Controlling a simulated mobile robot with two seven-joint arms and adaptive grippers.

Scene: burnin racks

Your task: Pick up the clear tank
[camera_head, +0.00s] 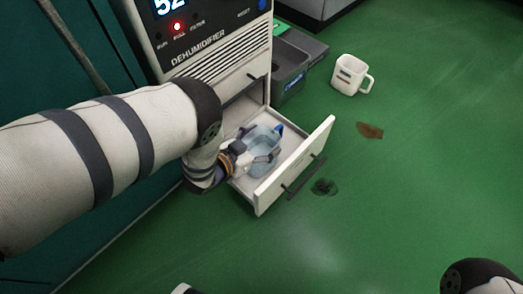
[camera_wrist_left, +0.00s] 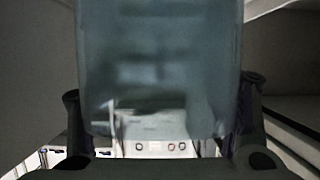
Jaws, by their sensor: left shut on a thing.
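The clear tank (camera_head: 264,145) is a bluish see-through container inside the open drawer (camera_head: 294,172) of the dehumidifier (camera_head: 196,45). My left gripper (camera_head: 262,152) reaches into the drawer and is shut on the tank. In the left wrist view the tank (camera_wrist_left: 160,70) fills the middle, between the two dark fingers of my left gripper (camera_wrist_left: 160,130). My right gripper is not in view; only a piece of my right arm shows at the bottom right.
The drawer front with its dark handle (camera_head: 305,177) stands out over the green floor. A grey bin (camera_head: 289,75) stands behind the drawer, and a white mug (camera_head: 349,75) is on the floor to the right. A brown patch (camera_head: 369,130) and a dark patch (camera_head: 324,187) mark the otherwise clear floor.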

